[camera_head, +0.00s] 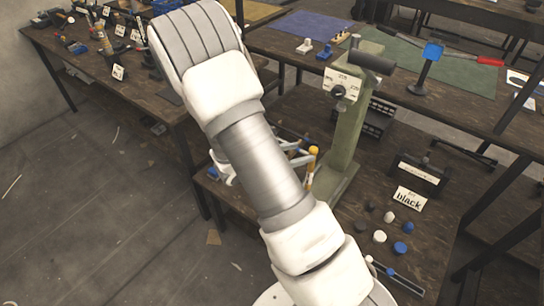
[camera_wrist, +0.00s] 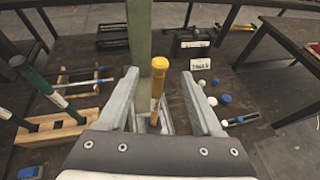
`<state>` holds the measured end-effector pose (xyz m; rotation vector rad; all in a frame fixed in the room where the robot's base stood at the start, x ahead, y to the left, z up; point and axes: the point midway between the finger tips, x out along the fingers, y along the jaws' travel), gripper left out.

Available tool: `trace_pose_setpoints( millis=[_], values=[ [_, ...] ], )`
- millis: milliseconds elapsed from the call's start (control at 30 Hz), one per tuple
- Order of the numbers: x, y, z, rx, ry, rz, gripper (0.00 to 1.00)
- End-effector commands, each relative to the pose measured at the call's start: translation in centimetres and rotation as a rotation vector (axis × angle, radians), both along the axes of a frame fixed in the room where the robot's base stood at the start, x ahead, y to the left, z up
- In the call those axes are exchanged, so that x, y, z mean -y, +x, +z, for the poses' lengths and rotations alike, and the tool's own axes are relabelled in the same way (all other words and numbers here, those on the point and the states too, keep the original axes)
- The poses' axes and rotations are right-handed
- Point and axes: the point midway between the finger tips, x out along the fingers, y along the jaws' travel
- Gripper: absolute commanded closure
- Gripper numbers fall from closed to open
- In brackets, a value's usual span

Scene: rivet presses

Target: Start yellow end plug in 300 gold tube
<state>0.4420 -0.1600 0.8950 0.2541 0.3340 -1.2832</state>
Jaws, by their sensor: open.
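The yellow end plug (camera_head: 313,150) sits at the top of an upright gold tube (camera_head: 309,172) beside the green press column. In the wrist view the plug (camera_wrist: 159,63) shows as a wider yellow head on the darker gold tube (camera_wrist: 156,88). How far the plug goes into the tube cannot be told. My gripper (camera_wrist: 158,76) is open, with one finger left and one right of the plug and tube. I see a gap on both sides. The tube's lower end stands near the press base and is partly hidden by my gripper's body. My arm covers much of the head view.
The green press column (camera_head: 348,125) stands close behind the tube, with a label reading 300 (camera_head: 341,84). Several black, white and blue plugs (camera_head: 380,237) lie to the right near a "black" card (camera_head: 408,198). Wooden racks with tools (camera_wrist: 50,127) stand at the left in the wrist view.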

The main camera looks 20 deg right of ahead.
Motion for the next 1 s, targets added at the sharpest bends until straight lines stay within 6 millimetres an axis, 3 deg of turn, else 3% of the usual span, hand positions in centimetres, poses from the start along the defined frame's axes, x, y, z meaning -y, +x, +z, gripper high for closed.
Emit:
trace_pose_setpoints(
  millis=[200, 500, 700, 1000],
  values=[
    [-5.2, -1.3, 2.3, 0.001, 0.001, 0.006, 0.33],
    [-10.3, -2.8, 4.4, 0.001, 0.001, 0.004, 0.33],
    [-11.5, -3.2, 4.9, -0.001, 0.001, 0.001, 0.33],
    [-11.5, -3.2, 4.9, 0.0, 0.001, 0.0, 0.33]
  ],
)
